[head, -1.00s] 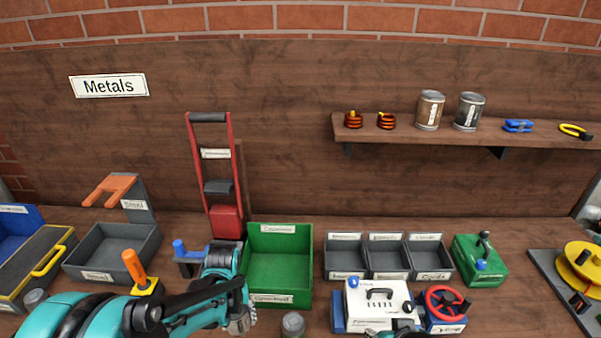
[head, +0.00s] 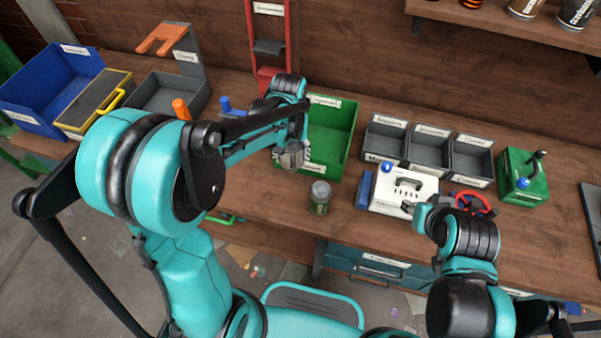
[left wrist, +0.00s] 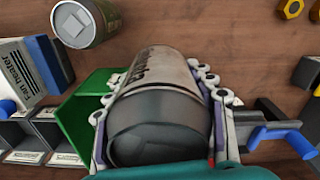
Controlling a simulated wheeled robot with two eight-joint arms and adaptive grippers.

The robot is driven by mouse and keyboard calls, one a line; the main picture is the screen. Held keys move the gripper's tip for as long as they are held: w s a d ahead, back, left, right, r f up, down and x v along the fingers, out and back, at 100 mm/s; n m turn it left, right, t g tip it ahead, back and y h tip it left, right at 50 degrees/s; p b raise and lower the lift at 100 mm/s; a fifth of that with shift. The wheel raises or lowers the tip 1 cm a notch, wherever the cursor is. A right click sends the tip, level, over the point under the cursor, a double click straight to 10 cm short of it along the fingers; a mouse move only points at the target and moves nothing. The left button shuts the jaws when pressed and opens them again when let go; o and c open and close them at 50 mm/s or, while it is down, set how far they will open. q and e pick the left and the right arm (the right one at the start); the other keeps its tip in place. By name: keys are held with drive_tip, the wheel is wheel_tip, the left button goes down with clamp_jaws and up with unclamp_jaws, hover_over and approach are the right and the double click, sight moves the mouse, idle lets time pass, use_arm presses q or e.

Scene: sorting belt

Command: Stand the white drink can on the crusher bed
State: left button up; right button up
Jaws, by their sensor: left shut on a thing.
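My left gripper (head: 292,157) is shut on a pale can with dark lettering, the white drink can (head: 290,158). The can is above the bench, in front of the green bin. In the left wrist view the can (left wrist: 165,85) lies between the finger pads, its dark grey end towards the camera. A tall red frame (head: 290,35) with a grey crosspiece and a red block low down stands at the back, apparently the crusher; my left arm partly hides its foot. My right gripper (head: 418,212) is beside the white fan heater; its fingers are too small to read.
A second, darker can (head: 320,198) stands on the bench; it also shows in the left wrist view (left wrist: 85,22). The green bin (head: 345,115), grey trays (head: 430,150) and fan heater (head: 403,190) stand nearby. A grey bin (head: 172,95) is left of the red frame.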

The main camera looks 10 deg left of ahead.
sight(293, 185)
use_arm(q)
wheel_tip(293, 185, down, 13)
drive_tip(key=b, duration=0.4)
drive_tip(key=shift+w+r, duration=0.1)
drive_tip(key=shift+r, duration=0.1)
drive_tip(key=shift+f, duration=0.25)
drive_tip(key=o, duration=0.8)
drive_tip(key=shift+c, duration=0.2)
drive_tip(key=shift+r, duration=0.1)
